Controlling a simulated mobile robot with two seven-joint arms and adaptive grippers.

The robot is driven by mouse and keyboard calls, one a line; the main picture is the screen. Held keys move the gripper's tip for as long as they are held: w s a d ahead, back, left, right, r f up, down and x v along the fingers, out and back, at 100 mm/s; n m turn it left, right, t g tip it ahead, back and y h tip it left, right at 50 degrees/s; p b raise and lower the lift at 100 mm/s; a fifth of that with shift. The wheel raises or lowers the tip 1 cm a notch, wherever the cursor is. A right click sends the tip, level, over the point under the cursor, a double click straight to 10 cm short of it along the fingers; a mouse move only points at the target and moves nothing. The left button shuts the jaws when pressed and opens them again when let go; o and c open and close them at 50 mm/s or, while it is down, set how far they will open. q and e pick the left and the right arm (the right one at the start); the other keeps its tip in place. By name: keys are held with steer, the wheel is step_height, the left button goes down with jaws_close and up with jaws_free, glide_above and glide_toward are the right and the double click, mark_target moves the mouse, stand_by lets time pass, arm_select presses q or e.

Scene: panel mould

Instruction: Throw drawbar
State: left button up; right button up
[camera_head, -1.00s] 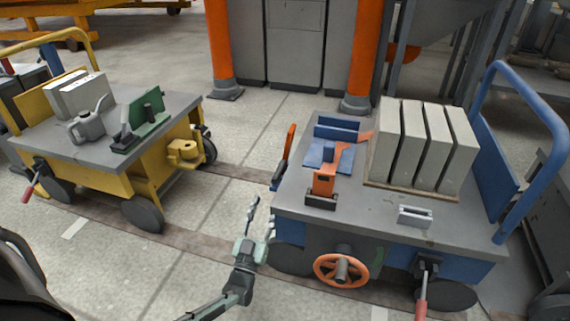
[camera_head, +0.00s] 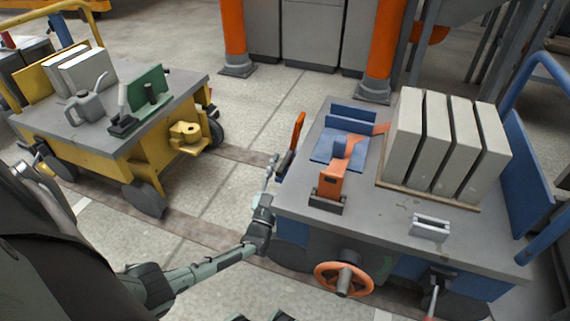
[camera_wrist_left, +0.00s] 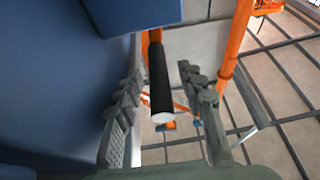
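The drawbar, an orange bar (camera_head: 297,131) with a black grip, stands upright at the left end of the blue cart (camera_head: 390,228). My left gripper (camera_head: 274,168) is at that end of the cart, close to the grip. In the left wrist view the black grip (camera_wrist_left: 160,82) with its pale end lies between the two spread fingers of my left gripper (camera_wrist_left: 163,108). Gaps show on both sides, so the fingers are open and not clamped on it.
Grey slabs (camera_head: 452,145), an orange clamp-like tool (camera_head: 331,182) and a small metal block (camera_head: 430,226) stand on the blue cart. An orange handwheel (camera_head: 343,279) sticks out of its front. A yellow cart (camera_head: 150,160) stands to the left, with clear floor between the carts.

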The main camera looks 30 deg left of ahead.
arm_select(q)
jaws_close()
